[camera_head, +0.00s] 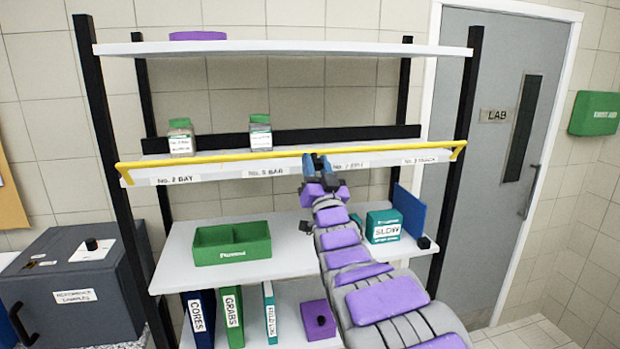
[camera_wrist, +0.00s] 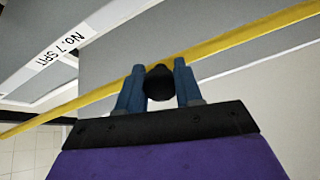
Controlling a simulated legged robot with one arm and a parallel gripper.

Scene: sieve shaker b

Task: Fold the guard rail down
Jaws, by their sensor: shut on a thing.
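The guard rail (camera_head: 235,156) is a thin yellow bar along the front of the middle shelf (camera_head: 215,172). It stands raised a little above the shelf's front edge, with bent ends at both sides. In the wrist view the rail (camera_wrist: 240,48) runs slantwise past my fingertips. My gripper (camera_head: 317,156) reaches up to the rail just right of its middle. Its blue fingers (camera_wrist: 158,72) are a little apart, on the rail, and hold it. A dark rounded part shows between the fingers, and the exact contact is partly hidden.
Two green-lidded jars (camera_head: 180,138) (camera_head: 260,134) stand on the middle shelf behind the rail. Below are a green bin (camera_head: 232,244), a teal SLOW box (camera_head: 383,226) and a blue panel (camera_head: 409,211). A dark cabinet (camera_head: 75,285) stands at left. Black posts (camera_head: 462,120) bound the rack.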

